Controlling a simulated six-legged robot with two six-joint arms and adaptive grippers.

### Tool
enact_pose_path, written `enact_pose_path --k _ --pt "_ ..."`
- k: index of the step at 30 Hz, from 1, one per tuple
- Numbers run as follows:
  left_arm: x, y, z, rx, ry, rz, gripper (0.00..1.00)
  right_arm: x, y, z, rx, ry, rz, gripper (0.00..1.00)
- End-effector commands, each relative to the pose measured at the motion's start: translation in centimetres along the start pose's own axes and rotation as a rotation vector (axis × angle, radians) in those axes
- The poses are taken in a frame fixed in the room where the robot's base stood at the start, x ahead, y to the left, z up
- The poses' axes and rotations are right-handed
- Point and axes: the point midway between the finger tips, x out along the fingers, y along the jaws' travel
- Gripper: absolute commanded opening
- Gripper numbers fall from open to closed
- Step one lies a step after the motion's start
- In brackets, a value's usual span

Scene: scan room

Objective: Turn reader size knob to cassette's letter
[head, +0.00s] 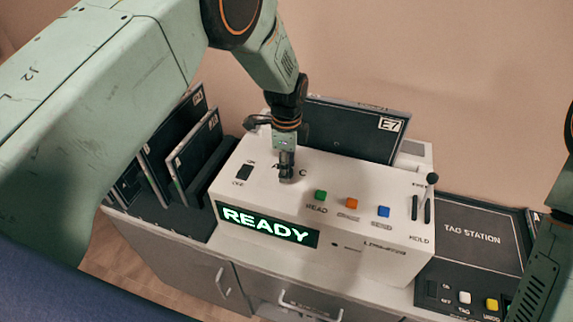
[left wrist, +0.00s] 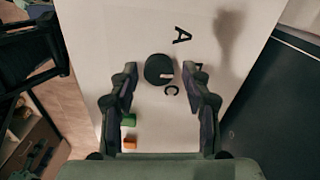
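The black reader size knob (left wrist: 158,69) sits on the white reader's top, with a pale pointer mark toward the right in the left wrist view, roughly toward the partly hidden middle letter. The letters A (left wrist: 182,36) and C (left wrist: 172,90) show beside it. My left gripper (left wrist: 164,72) is open over the knob, one finger on each side; contact cannot be told. In the head view the left gripper (head: 287,170) points down and covers the knob. A dark cassette (head: 350,130) labelled E7 stands at the back of the reader (head: 385,200); no size letter is readable on it.
The reader has green (head: 320,195), orange (head: 351,202) and blue (head: 383,211) buttons, a lit READY display (head: 268,224) and a lever (head: 430,190) at right. Dark cassettes (head: 195,155) stand in a rack at left. A tag station (head: 473,232) is at right.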

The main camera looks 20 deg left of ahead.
Motion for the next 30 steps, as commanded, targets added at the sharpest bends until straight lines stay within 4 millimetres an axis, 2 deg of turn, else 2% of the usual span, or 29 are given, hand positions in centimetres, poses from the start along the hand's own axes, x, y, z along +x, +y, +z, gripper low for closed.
enact_pose_path --k 9,13,17,24,30 --pt "0.1 0.1 0.0 0.0 -0.001 0.004 0.54 0.0 0.0 0.0 0.0 0.0 0.0 0.45" --pt "-0.7 0.1 0.0 0.0 -0.001 0.002 0.54 0.0 0.0 0.0 0.0 0.0 0.0 0.45" --pt "-2.9 0.0 0.0 0.001 -0.001 0.0 0.54 0.0 0.0 0.0 0.0 0.0 0.0 0.45" --pt "-7.9 0.0 0.0 -0.001 0.0 0.0 0.54 0.0 0.0 0.0 0.0 0.0 0.0 0.45" --pt "-10.8 0.1 0.0 0.0 -0.001 0.002 0.54 0.0 0.0 0.0 0.0 0.0 0.0 0.45"
